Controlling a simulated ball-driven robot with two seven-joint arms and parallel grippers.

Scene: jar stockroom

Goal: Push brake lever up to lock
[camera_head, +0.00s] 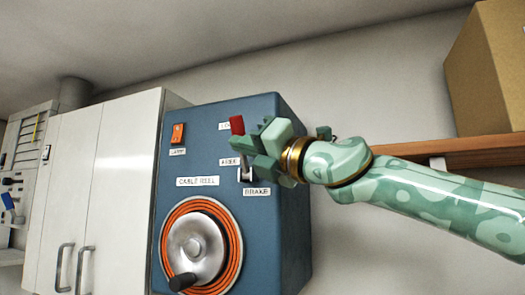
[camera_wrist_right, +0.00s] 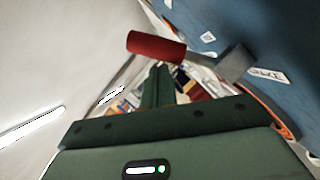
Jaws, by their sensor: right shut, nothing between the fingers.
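The brake lever has a red grip (camera_head: 237,125), which shows level with the partly hidden upper label on the blue cable reel box (camera_head: 200,155). Its grey base (camera_head: 245,173) sits above the BRAKE label. My right gripper hides the shaft between them. My right gripper (camera_head: 246,143) is shut and empty, in front of the lever and just below the red grip in the picture. In the right wrist view, the shut fingers (camera_wrist_right: 158,82) point towards the red grip (camera_wrist_right: 157,46); I cannot tell whether they touch it. My left gripper is not in view.
An orange switch (camera_head: 177,133) is at the box's upper left. The orange cable reel (camera_head: 233,240) with its crank is below. White cabinets (camera_head: 90,190) stand to the left. A wooden shelf (camera_head: 470,149) carrying a cardboard box (camera_head: 490,75) is at the right, above my right arm.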

